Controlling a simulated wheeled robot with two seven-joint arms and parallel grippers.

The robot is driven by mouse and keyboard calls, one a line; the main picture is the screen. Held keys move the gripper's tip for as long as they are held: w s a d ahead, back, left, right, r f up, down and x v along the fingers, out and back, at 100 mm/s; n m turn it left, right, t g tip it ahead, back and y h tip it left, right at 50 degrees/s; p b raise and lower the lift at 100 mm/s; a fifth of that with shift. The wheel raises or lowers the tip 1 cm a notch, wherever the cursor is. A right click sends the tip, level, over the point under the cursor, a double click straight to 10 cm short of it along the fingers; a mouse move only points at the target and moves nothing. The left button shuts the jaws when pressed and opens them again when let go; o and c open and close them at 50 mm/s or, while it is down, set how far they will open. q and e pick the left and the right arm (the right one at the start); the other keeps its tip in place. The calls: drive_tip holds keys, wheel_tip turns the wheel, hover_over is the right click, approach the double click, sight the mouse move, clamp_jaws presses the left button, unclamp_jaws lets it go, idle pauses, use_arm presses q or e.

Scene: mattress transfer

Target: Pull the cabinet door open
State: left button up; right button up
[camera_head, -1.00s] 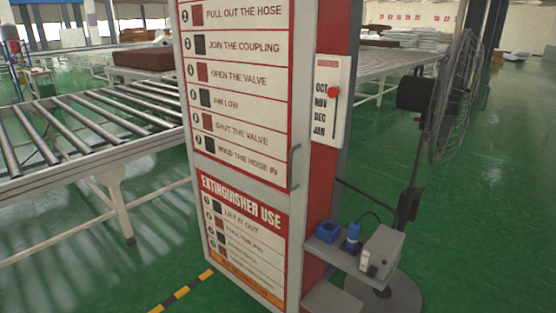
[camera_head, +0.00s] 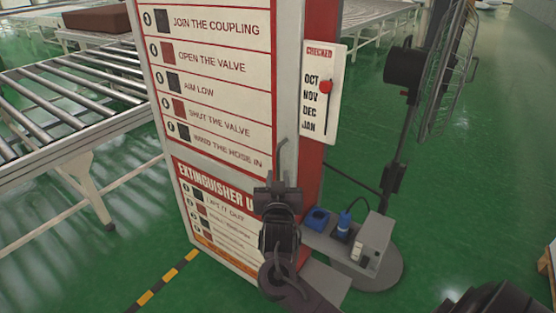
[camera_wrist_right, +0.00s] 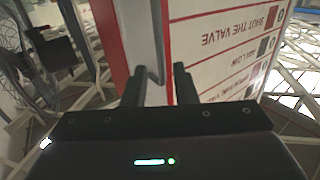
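The cabinet door (camera_head: 215,85) is a tall white panel with red-bordered instruction signs. It looks shut, and it also shows in the right wrist view (camera_wrist_right: 225,62). Its handle, a slim grey upright bar (camera_wrist_right: 153,72), is near the door's edge beside the cabinet's red side. My right gripper (camera_head: 283,165) is in front of this edge at handle height, covering most of the handle in the head view. In the right wrist view its two dark fingers (camera_wrist_right: 157,88) are apart, with the bar showing between or just beyond them. Contact cannot be told.
A roller conveyor (camera_head: 75,105) stands at left. Green floor is open at right.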

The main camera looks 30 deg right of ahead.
sight(278, 164)
drive_tip(key=p+x, duration=0.1)
drive_tip(key=x, duration=0.6)
drive_tip(key=shift+w+p, duration=0.1)
drive_tip(key=shift+p, duration=0.2)
drive_tip(key=shift+c, duration=0.5)
clamp_jaws()
drive_tip(key=shift+f, duration=0.1)
